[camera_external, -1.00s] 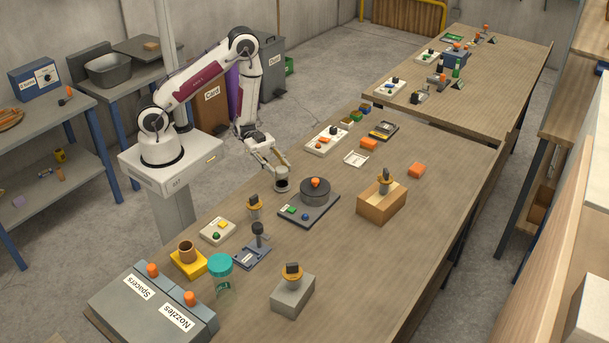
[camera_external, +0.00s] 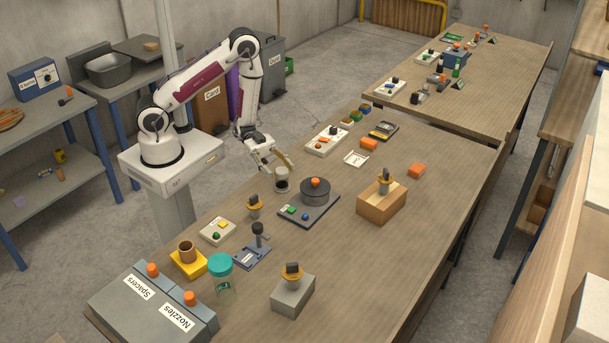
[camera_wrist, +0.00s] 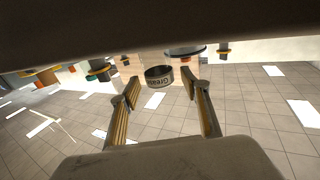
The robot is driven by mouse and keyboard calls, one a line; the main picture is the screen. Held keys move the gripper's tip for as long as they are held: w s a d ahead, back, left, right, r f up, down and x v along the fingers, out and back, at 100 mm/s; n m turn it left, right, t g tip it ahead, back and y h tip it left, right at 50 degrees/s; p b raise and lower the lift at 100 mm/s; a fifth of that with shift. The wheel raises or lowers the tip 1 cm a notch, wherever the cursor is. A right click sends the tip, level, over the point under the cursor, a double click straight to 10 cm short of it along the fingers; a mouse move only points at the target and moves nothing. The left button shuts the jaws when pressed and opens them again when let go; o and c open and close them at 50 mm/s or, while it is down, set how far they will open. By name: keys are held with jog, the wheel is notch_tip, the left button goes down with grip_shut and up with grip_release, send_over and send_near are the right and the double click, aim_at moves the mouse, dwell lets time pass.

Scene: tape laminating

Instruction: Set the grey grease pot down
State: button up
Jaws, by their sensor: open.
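The grey grease pot (camera_external: 282,181) stands upright on the wooden table, near its left edge, left of the dark round device. My gripper (camera_external: 275,166) is open, just above and behind the pot. In the wrist view the two fingers of my gripper (camera_wrist: 160,90) are spread wide, with a gap to each side of the pot.
The dark round device (camera_external: 315,191) with an orange knob is close on the right. A yellow-topped piece (camera_external: 254,207) and a button box (camera_external: 218,231) are nearer the camera. A white tray (camera_external: 326,140) lies behind. Bare tabletop lies right of the device.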

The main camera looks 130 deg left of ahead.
jog(key=shift+s, duration=0.1)
jog(key=shift+v, duration=1)
jog(key=shift+s+a+r, duration=0.1)
jog(key=shift+s+a, duration=0.9)
jog(key=shift+s, duration=0.2)
jog(key=shift+v, duration=1.3)
jog(key=shift+o, duration=0.6)
